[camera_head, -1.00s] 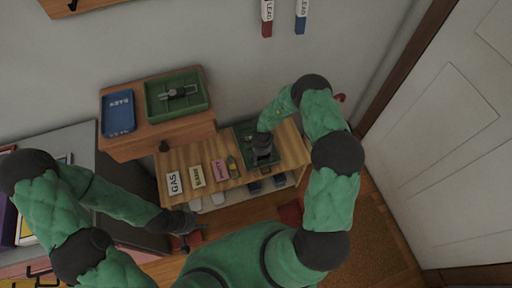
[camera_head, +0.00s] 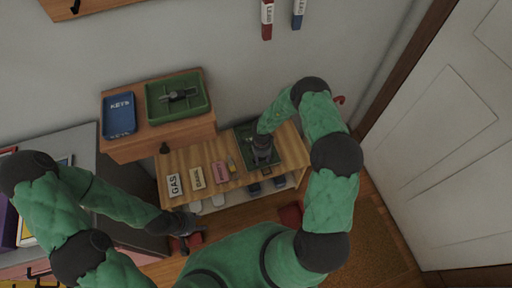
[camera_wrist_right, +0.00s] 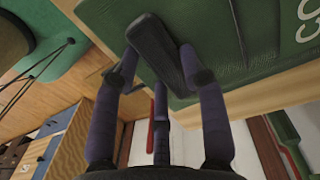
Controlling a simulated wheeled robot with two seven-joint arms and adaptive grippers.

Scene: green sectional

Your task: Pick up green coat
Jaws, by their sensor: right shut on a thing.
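A green panel with white letters starting "CO" (camera_wrist_right: 225,45) fills the top of the right wrist view. A dark handle-like bar (camera_wrist_right: 155,48) lies across it; I cannot tell whether it is fixed to the panel. My right gripper (camera_wrist_right: 160,65) has its fingers on both sides of this bar and is shut on it. In the head view, my right gripper (camera_head: 262,158) is over a green tray-like piece (camera_head: 243,133) on the low wooden bench, partly hiding it. My left gripper (camera_head: 190,243) is empty, with its fingers apart, left of the bench.
The wooden bench (camera_head: 207,157) carries several labelled cards, including GAS (camera_head: 174,184). A higher wooden cabinet (camera_head: 150,142) holds a blue KEYS tray (camera_head: 120,115) and another green tray (camera_head: 205,100). A door (camera_head: 460,130) is at right. Dark shoes lie on the shelf below.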

